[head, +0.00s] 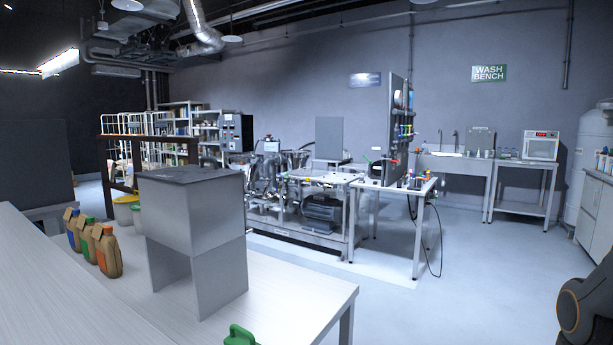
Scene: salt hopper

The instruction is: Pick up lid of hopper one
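A grey box-shaped hopper (195,215) stands upright on the white table at left of centre. A dark flat lid (188,174) lies on its top and covers it. No number on the hopper can be read from here, so I cannot tell if it is hopper one. My gripper is not in view; only part of my arm shows at the lower right edge, well apart from the hopper.
A green object (240,336) is cut off at the bottom edge. Machinery (285,185) and a workbench (395,185) stand behind. The floor (460,290) at right is clear.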

